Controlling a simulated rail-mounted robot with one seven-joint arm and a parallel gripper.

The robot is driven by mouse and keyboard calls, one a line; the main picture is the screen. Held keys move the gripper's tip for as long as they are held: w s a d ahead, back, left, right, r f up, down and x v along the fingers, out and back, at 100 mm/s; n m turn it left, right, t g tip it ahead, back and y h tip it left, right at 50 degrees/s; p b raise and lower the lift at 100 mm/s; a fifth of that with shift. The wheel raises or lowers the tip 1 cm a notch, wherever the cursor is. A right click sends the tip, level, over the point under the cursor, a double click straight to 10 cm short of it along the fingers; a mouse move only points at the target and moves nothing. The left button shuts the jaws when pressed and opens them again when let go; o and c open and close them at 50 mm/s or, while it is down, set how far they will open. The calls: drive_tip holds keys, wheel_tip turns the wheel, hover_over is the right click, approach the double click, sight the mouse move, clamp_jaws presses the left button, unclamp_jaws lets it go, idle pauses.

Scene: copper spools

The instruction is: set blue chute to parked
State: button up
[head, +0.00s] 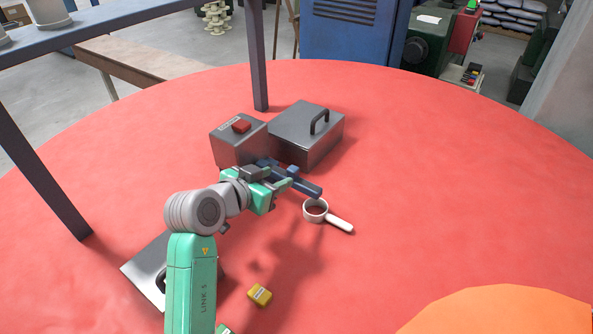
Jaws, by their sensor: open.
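A dark blue bar (307,187), which looks like the blue chute, slopes down to the right in front of the grey metal boxes. A lighter blue piece (293,170) sits on or beside its middle. My gripper (284,180) is open at the bar, with its fingers overlapping it in the head view. I cannot tell whether the fingers touch the bar or only pass in front of it. The bar's left end is partly hidden by my gripper. No marking for a parked position is legible.
Behind stand a grey box (228,150) with a red button and a metal box (318,145) with a handle. A white-handled round scoop (339,224) lies to the right. A yellow block (259,294) lies nearer. A grey handled plate (143,264) is at left.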

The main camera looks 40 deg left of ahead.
sight(290, 171)
drive_tip(key=x, duration=0.7)
drive_tip(key=shift+w+p, duration=0.25)
drive_tip(key=shift+p, duration=0.1)
